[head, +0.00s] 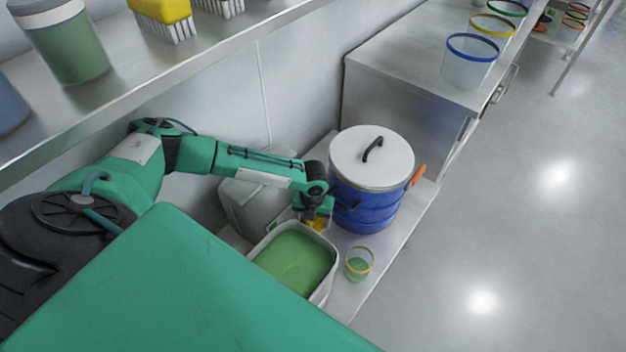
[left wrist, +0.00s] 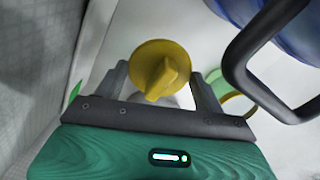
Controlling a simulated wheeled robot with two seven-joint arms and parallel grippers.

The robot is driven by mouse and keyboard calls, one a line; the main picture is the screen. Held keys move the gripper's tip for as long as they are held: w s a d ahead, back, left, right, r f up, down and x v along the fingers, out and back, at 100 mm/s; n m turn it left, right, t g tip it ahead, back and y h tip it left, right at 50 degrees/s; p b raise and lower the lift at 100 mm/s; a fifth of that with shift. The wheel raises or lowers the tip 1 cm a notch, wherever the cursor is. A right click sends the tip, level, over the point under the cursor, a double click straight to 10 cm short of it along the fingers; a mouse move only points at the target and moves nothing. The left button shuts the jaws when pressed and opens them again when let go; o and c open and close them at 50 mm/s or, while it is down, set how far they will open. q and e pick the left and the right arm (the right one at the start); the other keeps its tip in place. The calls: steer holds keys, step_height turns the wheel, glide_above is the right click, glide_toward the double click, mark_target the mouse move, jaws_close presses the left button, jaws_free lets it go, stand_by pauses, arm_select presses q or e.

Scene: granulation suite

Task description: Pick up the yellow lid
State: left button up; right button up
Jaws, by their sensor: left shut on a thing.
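The yellow lid (left wrist: 160,68) is a round disc with a raised grip bar, seen between my fingers in the left wrist view. In the head view only a small part of the lid (head: 316,224) shows below my left gripper (head: 315,212). My right gripper is not in view.
A blue drum (head: 366,205) with a white cover stands close beside the gripper; its dark handle (left wrist: 240,70) is near my right finger. A bin of green material (head: 330,284) and a yellow-rimmed cup (head: 359,265) stand in front. A shelf (head: 140,85) hangs above the arm.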

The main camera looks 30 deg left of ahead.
arm_select(q)
steer(key=shift+s+d+r, duration=0.1)
steer(key=shift+d+r, duration=0.25)
steer(key=shift+d, duration=0.25)
steer(key=shift+d+r, duration=0.3)
steer(key=shift+d, duration=0.25)
steer(key=d+b, duration=0.1)
steer(key=d, duration=0.5)
steer(key=b, duration=0.1)
glide_toward(361, 253)
steer(key=s+d, duration=0.1)
steer(key=s, duration=0.3)
steer(key=shift+w+d+f, duration=0.15)
steer(key=shift+w+f, duration=0.1)
steer(key=shift+f, duration=0.1)
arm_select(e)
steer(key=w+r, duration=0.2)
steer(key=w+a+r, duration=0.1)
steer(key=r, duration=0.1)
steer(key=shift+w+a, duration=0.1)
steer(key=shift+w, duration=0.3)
arm_select(q)
steer(key=shift+f, duration=0.1)
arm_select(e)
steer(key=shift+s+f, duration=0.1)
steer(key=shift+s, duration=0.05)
arm_select(q)
steer(key=shift+p, duration=0.45)
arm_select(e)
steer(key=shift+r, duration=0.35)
